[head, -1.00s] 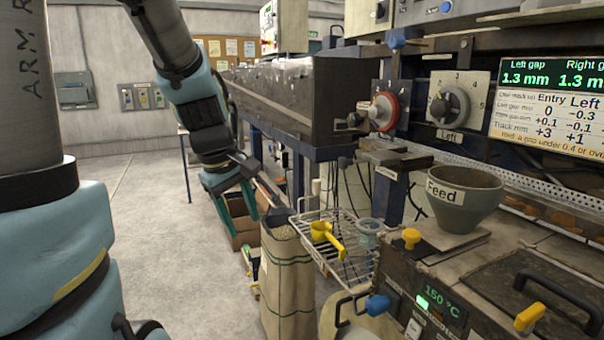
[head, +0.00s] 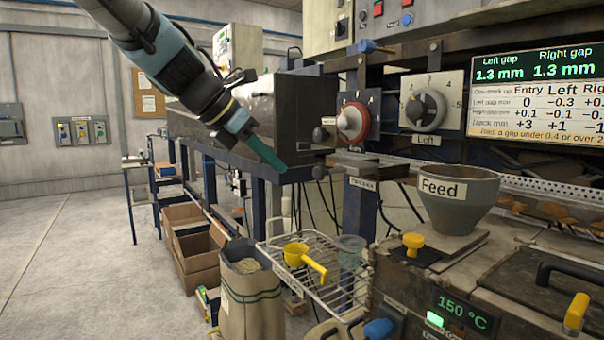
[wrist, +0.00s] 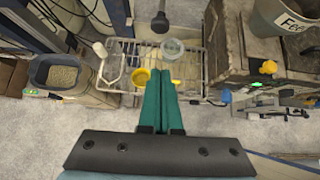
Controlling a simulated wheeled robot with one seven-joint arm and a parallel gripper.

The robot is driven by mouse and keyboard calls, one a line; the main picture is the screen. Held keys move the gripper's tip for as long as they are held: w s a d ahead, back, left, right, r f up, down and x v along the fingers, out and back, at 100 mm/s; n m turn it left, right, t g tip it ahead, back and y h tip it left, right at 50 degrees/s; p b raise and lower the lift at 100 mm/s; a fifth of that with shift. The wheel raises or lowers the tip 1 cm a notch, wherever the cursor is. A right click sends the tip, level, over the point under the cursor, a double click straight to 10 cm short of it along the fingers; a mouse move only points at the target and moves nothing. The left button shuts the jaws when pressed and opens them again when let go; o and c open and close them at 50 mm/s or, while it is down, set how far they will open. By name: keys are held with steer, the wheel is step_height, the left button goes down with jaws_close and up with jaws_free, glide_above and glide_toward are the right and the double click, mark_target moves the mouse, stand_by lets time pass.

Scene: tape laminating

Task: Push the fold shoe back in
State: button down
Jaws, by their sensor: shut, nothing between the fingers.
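My gripper (head: 281,168) hangs in front of the dark machine housing, its teal fingers closed together, empty, and pointing down to the right. In the wrist view the fingers (wrist: 161,80) lie side by side over the wire basket. A flat metal block (head: 352,163) juts out at the near end of the housing, right of my fingertips and apart from them in the picture. A small label hangs under it, too small to read surely; I take this block for the fold shoe. In the wrist view a dark round-ended rod (wrist: 184,39) shows beyond the fingertips.
A wire basket (head: 328,291) with a yellow scoop (head: 305,258) sits below my gripper. A Feed hopper (head: 456,203) and a hot unit reading 150 °C are at the right. A paper sack (head: 250,305) and cartons stand at the left. The floor at left is clear.

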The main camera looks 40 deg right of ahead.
steer(key=d+f+p, duration=0.2)
steer(key=d+f, duration=0.1)
steer(key=d, duration=0.4)
steer(key=shift+s+d+f, duration=0.15)
steer(key=shift+d, duration=0.2)
